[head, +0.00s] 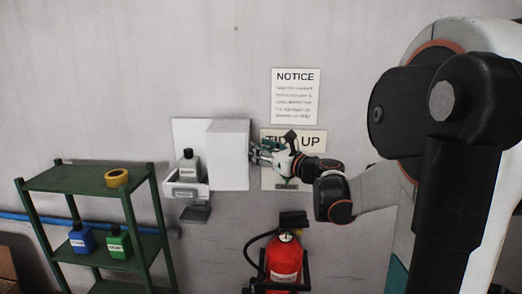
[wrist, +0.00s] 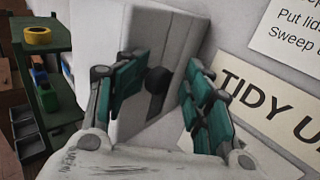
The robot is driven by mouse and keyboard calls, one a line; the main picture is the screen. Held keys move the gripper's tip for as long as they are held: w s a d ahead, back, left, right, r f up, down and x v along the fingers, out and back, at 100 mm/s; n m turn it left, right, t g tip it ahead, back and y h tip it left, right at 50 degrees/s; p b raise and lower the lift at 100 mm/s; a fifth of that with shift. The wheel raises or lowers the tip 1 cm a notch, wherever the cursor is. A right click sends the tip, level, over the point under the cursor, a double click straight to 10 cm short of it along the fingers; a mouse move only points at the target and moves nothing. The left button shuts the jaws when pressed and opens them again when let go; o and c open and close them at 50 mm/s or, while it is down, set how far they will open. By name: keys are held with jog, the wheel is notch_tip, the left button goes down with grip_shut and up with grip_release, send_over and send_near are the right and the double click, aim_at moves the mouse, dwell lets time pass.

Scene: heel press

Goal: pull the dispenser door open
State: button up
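The white dispenser (head: 228,160) is fixed to the wall left of the notices, with a plain box-like right part. A grey bottle (head: 187,165) with a dark cap stands in its tray at the left. In the wrist view the dispenser's white body (wrist: 150,45) fills the middle, with a dark round knob (wrist: 157,80) on its near side. My gripper (head: 262,152) is at the dispenser's right side. In the wrist view my gripper (wrist: 160,95) is open, its green-padded fingers spread on either side of the knob, with visible gaps. I cannot tell whether the door is ajar.
A green shelf rack (head: 92,178) with a yellow tape roll (head: 117,178), a blue bottle (head: 81,238) and a green bottle (head: 118,241) stands at the left. A red extinguisher (head: 285,259) is below my gripper. A tidy-up sign (head: 270,140) is on the wall behind it.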

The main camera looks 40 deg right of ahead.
jog(key=s, duration=0.7)
jog(key=shift+s+d, duration=0.25)
jog(key=shift+d, duration=0.1)
